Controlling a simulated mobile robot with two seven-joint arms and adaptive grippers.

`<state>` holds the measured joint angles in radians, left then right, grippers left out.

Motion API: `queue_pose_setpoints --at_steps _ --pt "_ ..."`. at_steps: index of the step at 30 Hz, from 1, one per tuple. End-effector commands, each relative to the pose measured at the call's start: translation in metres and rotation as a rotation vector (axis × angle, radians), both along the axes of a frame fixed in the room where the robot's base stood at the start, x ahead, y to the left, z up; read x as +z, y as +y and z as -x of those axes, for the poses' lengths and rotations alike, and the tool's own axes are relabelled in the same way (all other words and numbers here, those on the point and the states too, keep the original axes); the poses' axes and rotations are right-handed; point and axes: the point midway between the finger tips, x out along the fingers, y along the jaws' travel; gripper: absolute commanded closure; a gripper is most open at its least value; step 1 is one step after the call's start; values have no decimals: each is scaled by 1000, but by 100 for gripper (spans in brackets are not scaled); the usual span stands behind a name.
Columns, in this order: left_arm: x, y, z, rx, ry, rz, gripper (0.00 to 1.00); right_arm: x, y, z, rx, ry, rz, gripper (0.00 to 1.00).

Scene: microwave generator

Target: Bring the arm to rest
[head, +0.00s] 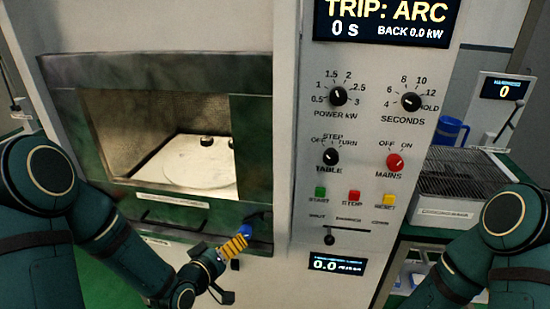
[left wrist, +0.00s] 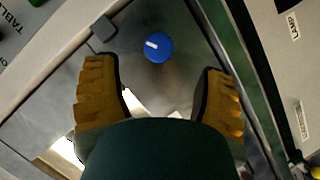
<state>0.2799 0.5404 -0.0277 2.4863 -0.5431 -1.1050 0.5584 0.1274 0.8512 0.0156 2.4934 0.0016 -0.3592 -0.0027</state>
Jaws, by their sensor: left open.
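My left gripper (head: 234,245) is at the lower right corner of the microwave cavity front, close to a round blue knob (head: 246,230). In the left wrist view my left gripper (left wrist: 157,75) is open, with its two ribbed yellow fingers wide apart and nothing between them. The blue knob (left wrist: 158,47) with a white mark shows just beyond the gap, and I cannot tell how far away it is. My left arm (head: 120,245) comes in from the left. My right arm (head: 510,225) shows at the right edge; its gripper is out of view.
The generator's cavity (head: 165,130) is visible, with a pale round plate (head: 190,165) inside. The control panel (head: 365,150) has several knobs and buttons; the display (head: 385,20) reads TRIP: ARC.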

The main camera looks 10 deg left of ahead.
Motion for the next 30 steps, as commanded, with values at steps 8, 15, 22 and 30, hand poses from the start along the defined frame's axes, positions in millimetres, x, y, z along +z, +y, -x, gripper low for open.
queue_pose_setpoints --at_steps 8,15,22,30 --pt "-101 -39 44 -116 387 -189 29 0 0 0 0 0 0 61" --pt "-175 -79 130 -350 783 -329 29 0 0 0 0 0 0 61" --pt "-189 -91 162 -443 902 -352 29 0 0 0 0 0 0 61" --pt "-189 -91 161 -441 901 -351 29 0 0 0 0 0 0 61"
